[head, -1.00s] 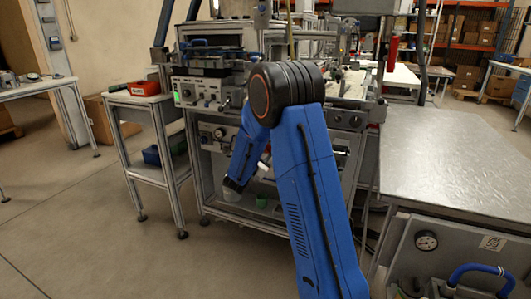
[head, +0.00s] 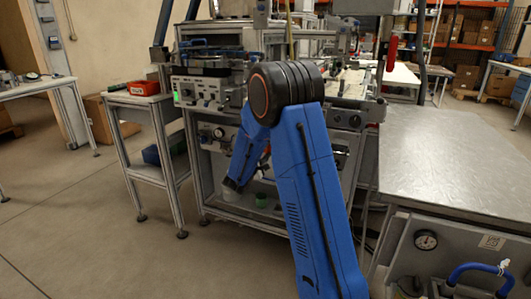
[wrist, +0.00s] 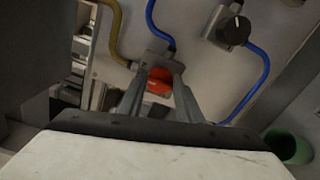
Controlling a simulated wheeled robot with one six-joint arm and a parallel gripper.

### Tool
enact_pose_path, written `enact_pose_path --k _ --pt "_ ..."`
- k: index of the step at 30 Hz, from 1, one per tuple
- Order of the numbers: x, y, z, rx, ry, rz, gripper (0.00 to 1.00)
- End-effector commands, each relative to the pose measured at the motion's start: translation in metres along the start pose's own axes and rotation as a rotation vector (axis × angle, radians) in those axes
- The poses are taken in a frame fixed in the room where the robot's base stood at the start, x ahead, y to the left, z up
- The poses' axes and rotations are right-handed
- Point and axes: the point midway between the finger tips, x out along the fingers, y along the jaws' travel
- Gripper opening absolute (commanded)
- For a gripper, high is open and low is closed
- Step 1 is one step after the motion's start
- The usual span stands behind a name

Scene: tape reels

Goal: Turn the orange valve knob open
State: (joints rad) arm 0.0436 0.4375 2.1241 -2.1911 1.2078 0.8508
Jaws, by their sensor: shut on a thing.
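The orange valve knob (wrist: 160,80) shows in the wrist view, between the two fingers of my gripper (wrist: 159,88). My gripper is shut on the knob, with a finger on each side of it. The knob sits by a grey panel, with a yellow hose and a blue hose running close above it. In the head view my blue arm reaches down to the lower front of the machine, and the gripper and most of the knob's surroundings are hidden or too small to make out.
A black knob (wrist: 234,32) with a blue hose sits on the panel to the right in the wrist view. A green cup (wrist: 288,147) stands at the lower right. In the head view a side table (head: 128,98) stands left of the machine, and a metal table (head: 460,165) at right.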

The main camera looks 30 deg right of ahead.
Motion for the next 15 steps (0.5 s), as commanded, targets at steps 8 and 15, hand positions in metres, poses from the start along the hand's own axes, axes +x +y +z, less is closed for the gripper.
enact_pose_path --k 8,15 --pt "-0.0009 -0.0025 0.0004 0.066 0.0 -0.004 0.1" --pt "-0.0009 -0.0029 0.0004 0.075 0.0 -0.004 0.1"
